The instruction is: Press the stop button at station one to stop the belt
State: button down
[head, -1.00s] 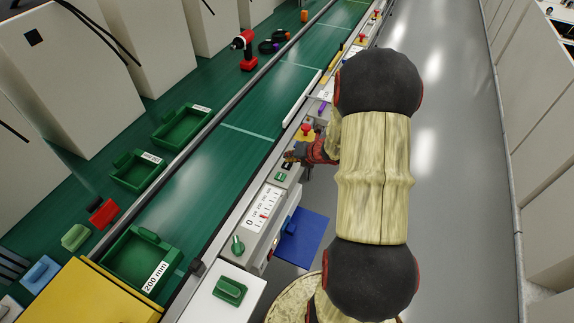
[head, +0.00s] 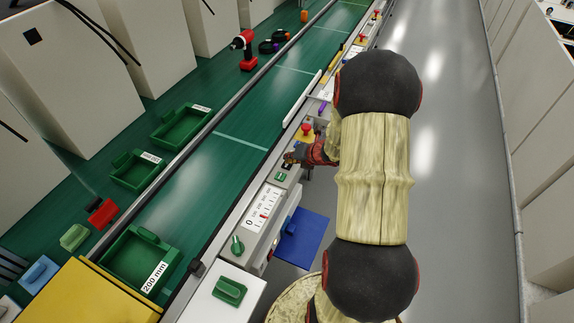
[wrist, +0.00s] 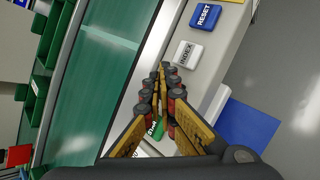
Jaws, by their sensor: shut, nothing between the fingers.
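A red mushroom button on a yellow base (head: 306,130) stands on the control rail beside the green belt (head: 222,165) in the head view. I cannot read a label on it. My gripper (head: 289,158) is over the rail, just on the near side of the red button and beyond a green button (head: 280,177). In the wrist view my gripper (wrist: 163,68) is shut and empty, its tips close to a white INDEX button (wrist: 187,54). The green button (wrist: 156,129) is partly hidden by the fingers. Contact with any button cannot be told. The red button does not show there.
A blue RESET button (wrist: 205,15) lies beyond INDEX. A scale panel (head: 264,208) and green knob (head: 237,245) are on the near rail. The grey aisle (head: 450,180) on the right is clear.

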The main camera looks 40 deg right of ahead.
jog(key=shift+f+b, duration=0.35)
jog(key=shift+f, duration=0.15)
dwell(0.6)
jog(key=shift+r, duration=0.15)
jog(key=shift+r+p, duration=0.75)
jog(key=shift+p, duration=0.1)
notch_tip(320, 180, up, 5)
jog(key=p, duration=0.4)
jog(key=shift+p, duration=0.35)
dwell(0.4)
